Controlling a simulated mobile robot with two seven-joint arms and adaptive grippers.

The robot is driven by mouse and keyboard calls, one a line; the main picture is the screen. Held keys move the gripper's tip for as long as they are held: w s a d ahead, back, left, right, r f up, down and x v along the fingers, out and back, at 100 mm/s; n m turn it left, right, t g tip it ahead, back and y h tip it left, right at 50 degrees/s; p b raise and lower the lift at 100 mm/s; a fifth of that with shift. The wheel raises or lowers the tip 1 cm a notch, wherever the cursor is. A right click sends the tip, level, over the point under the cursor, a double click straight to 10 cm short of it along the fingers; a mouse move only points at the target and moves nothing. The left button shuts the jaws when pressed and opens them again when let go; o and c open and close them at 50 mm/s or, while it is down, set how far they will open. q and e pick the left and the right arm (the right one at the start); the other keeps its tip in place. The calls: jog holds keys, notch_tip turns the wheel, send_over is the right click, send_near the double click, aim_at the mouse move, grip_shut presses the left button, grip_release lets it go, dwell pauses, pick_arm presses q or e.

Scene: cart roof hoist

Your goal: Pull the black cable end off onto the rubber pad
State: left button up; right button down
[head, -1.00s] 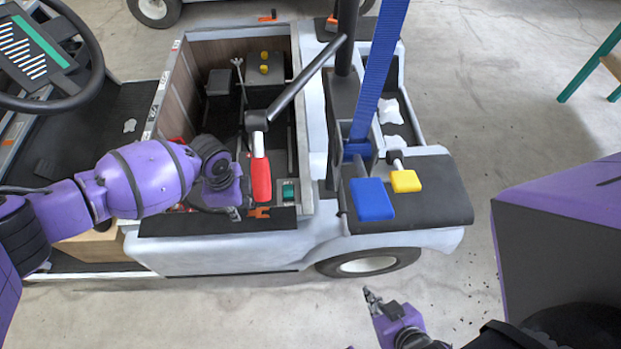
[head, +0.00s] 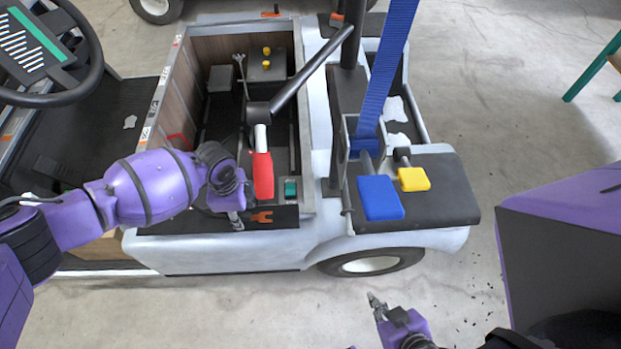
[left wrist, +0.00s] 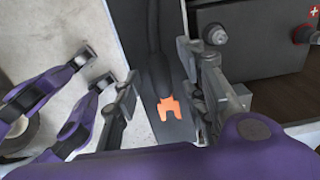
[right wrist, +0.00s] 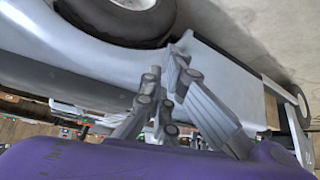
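In the left wrist view a black cable or handle with a thick black sleeve (left wrist: 160,75) ends in an orange fork (left wrist: 166,116). The fork lies over a dark strip, perhaps the rubber pad (left wrist: 180,133). The orange fork also shows in the head view (head: 262,217) at the cart's near edge. My left gripper (left wrist: 160,95) is open, its fingers on either side of the sleeve and apart from it. A grey post (left wrist: 215,35) stands beside its right finger; its link to the cable is unclear. My right gripper (head: 372,298) looks shut and empty, in front of the cart.
A red-handled lever (head: 263,175) rises just right of my left gripper. A blue block (head: 380,198) and a yellow block (head: 413,179) are on the cart's right end. A blue strap (head: 388,75) runs upward. Open floor (head: 510,80) is at the right.

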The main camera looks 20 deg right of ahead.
jog(key=shift+w, duration=0.25)
pick_arm(q)
jog(key=shift+r, duration=0.35)
notch_tip(320, 180, up, 11)
jog(key=shift+r, duration=0.2)
pick_arm(e)
jog(key=shift+w+a+r+t, duration=0.15)
jog(key=shift+w, duration=0.5)
jog(key=shift+w+a+r+t, duration=0.1)
jog(key=shift+w+r+t, duration=0.05)
jog(key=shift+w, duration=0.45)
jog(key=shift+w, duration=0.1)
